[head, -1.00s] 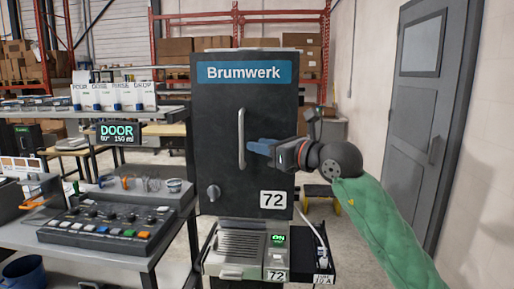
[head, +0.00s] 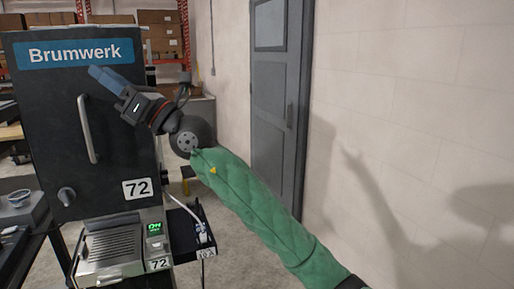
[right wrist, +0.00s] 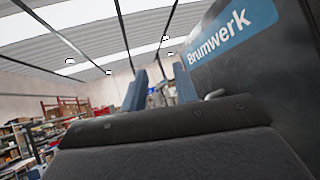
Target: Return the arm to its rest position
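My right arm, in a green quilted sleeve, comes in from the lower right of the head view. My right gripper (head: 97,73) points up and left, in front of the upper part of the dark Brumwerk machine (head: 40,130). Its blue fingers stand apart with nothing between them in the right wrist view (right wrist: 161,72). The gripper is above and right of the machine's vertical door handle (head: 87,128), apart from it in the picture. The machine door looks shut. My left gripper is not in view.
A small unit with a green lit display (head: 154,228) sits below the machine. A dark side shelf (head: 193,236) with a white cable juts out to its right. A grey door (head: 275,110) and a bare pale wall (head: 410,90) are at the right. Clear floor lies between.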

